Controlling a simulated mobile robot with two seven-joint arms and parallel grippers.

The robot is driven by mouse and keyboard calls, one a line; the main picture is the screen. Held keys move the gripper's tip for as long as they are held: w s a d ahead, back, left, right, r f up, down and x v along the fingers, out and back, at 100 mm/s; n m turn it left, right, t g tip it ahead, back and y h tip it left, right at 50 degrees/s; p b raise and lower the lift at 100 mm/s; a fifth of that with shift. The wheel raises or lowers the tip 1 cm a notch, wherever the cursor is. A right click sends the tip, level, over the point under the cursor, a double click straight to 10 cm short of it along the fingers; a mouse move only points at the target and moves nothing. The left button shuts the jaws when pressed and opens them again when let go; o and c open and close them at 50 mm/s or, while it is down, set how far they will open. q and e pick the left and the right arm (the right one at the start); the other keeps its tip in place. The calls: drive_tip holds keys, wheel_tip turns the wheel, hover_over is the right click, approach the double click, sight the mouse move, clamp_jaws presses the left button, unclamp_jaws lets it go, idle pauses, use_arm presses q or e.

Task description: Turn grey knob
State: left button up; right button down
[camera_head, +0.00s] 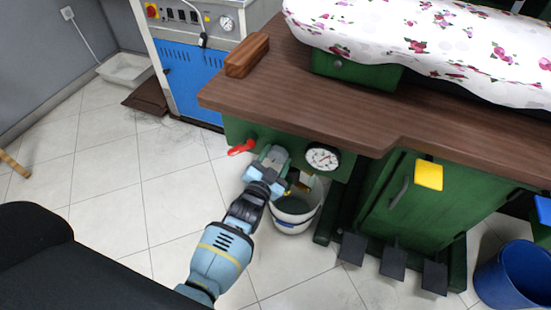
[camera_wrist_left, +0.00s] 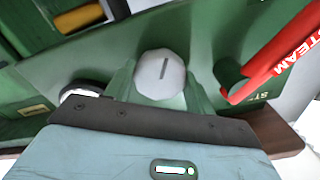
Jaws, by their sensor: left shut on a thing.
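The grey knob (camera_wrist_left: 163,75) is a pale, many-sided dial with a dark slot, on the green front panel of the press. In the wrist view its slot stands nearly upright, slightly tilted. My left gripper (camera_head: 270,160) reaches up to this panel under the wooden top. In the wrist view the fingers of my left gripper (camera_wrist_left: 160,90) lie on both sides of the knob and are shut on it. In the head view the gripper hides the knob. My right gripper is not in view.
A red steam lever (camera_head: 241,147) is just left of my gripper; it also shows in the wrist view (camera_wrist_left: 285,55). A round gauge (camera_head: 322,157) is to the right. A white bucket (camera_head: 293,222) stands below, close to my arm.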

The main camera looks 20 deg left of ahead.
use_arm(q)
drive_tip(key=o, duration=1)
drive_tip(key=s+p, duration=0.1)
drive_tip(key=s, duration=0.7)
drive_tip(key=shift+a, duration=0.1)
drive_tip(key=shift+f, duration=0.1)
